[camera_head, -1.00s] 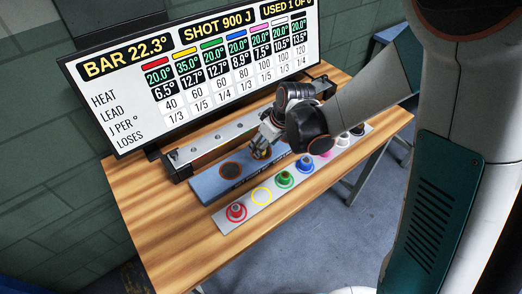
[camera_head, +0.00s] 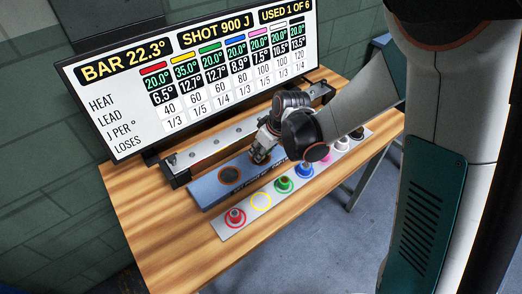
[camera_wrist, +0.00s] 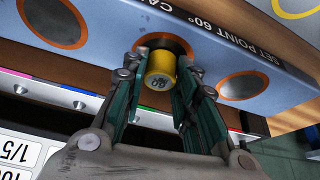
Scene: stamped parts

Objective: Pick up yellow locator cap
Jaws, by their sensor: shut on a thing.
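The yellow locator cap (camera_wrist: 160,74) is a short yellow cylinder with a grey end, seen between my fingers in the wrist view. My gripper (camera_wrist: 155,85) is shut on it. The cap is at an orange-ringed dark round spot on the blue-grey block (camera_wrist: 203,62); I cannot tell whether it touches the block. In the head view my gripper (camera_head: 259,157) is over the same block (camera_head: 208,190), and the cap is mostly hidden by the fingers. A yellow ring (camera_head: 261,202) on the pale strip stands empty.
The pale strip (camera_head: 248,216) in front holds a red cap (camera_head: 235,217), a green cap (camera_head: 284,184), a blue cap (camera_head: 304,168) and others. A rail (camera_head: 211,152) and a large screen (camera_head: 100,107) stand behind the block. The table's front left (camera_head: 165,235) is clear.

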